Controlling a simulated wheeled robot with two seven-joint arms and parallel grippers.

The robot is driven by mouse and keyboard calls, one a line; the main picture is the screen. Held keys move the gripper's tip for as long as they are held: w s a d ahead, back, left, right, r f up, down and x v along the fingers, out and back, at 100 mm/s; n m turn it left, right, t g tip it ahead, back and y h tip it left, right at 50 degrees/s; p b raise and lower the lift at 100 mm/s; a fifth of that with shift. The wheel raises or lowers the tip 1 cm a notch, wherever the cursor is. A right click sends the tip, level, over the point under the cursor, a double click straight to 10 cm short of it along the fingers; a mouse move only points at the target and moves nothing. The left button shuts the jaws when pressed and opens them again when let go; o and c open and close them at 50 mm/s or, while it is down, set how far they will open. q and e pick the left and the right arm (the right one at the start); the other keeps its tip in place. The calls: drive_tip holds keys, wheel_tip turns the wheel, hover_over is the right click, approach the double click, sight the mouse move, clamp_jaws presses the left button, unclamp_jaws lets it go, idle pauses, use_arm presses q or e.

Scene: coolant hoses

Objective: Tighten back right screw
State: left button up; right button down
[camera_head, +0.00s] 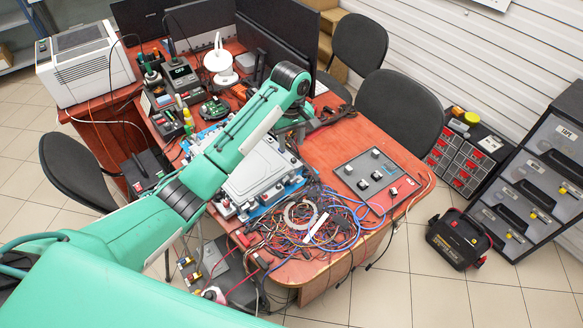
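A grey-white box-shaped unit (258,172) with several small fittings along its edges sits on a blue frame on the red table. My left arm reaches over it from the lower left and covers its left part. My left gripper (297,138) points down at the unit's back right corner. Its fingers are small and partly hidden by the arm, so I cannot tell whether they are open or shut, or whether they touch anything. The back right screw itself is too small to make out. My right gripper is not in view.
A tangle of coloured wires (312,222) lies in front of the unit. A grey panel with small blocks (376,172) lies to its right. Monitors (277,38) and a white printer (84,65) stand behind. Black chairs (399,103) stand at the back right. Bare tabletop shows around the panel.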

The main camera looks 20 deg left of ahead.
sight(291, 171)
use_arm(q)
drive_tip(key=f, duration=0.4)
drive_tip(key=f+p, duration=0.1)
drive_tip(key=f, duration=0.3)
drive_tip(key=f+p, duration=0.1)
drive_tip(key=f, duration=0.4)
drive_tip(key=shift+w+a, duration=0.1)
drive_tip(key=shift+w, duration=0.15)
drive_tip(key=shift+c, duration=0.4)
clamp_jaws()
